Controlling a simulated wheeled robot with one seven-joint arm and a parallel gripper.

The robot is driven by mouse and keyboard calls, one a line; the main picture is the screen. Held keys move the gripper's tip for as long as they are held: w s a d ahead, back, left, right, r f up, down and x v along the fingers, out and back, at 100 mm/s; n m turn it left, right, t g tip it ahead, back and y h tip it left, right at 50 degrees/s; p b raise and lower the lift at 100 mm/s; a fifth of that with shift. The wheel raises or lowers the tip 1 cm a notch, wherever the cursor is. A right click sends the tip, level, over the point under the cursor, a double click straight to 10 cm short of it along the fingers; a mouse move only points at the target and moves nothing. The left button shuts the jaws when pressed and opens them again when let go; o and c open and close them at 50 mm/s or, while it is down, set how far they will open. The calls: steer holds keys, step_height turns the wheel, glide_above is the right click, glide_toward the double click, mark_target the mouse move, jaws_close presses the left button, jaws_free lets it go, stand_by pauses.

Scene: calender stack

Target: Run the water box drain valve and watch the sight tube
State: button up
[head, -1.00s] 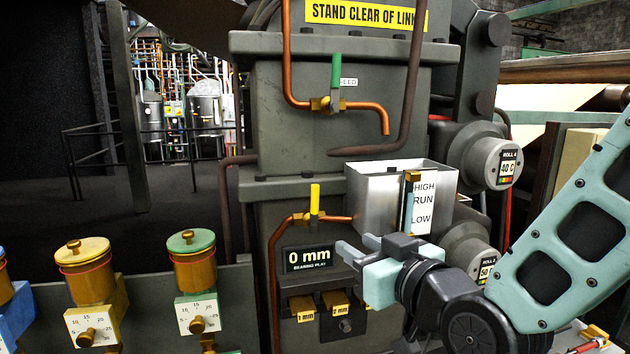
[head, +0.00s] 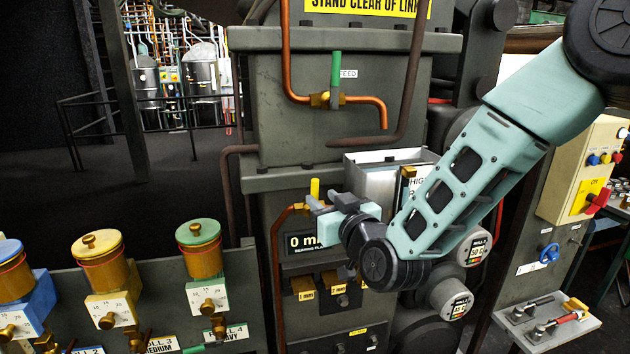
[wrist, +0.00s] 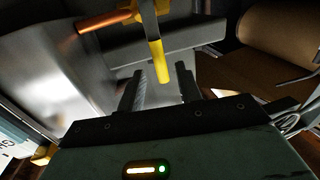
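The yellow-handled valve (head: 315,188) sits on the lower copper pipe, left of the metal water box (head: 372,178). Its handle stands upright in the head view; no label on it is readable. My gripper (head: 311,203) is at this handle, fingers pointing left. In the wrist view my gripper (wrist: 160,84) is open, with the tip of the yellow handle (wrist: 155,52) in line with the gap between the fingers. I cannot tell whether they touch it. The sight tube on the box front is mostly hidden behind my arm; only its brass top (head: 409,172) and part of the HIGH label show.
A green-handled valve (head: 335,72) marked FEED is above, its copper spout ending over the box. A dark bent pipe (head: 398,120) hangs nearby. The bearing play display (head: 298,242) is below my gripper. Lidded pots (head: 199,245) stand at left, a control box (head: 590,172) at right.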

mark_target(317, 194)
steer(key=p+x, duration=0.1)
steer(key=x, duration=0.3)
steer(key=shift+w+a+p, duration=0.2)
steer(key=shift+w+p, duration=0.1)
steer(key=shift+w, duration=0.05)
jaws_close()
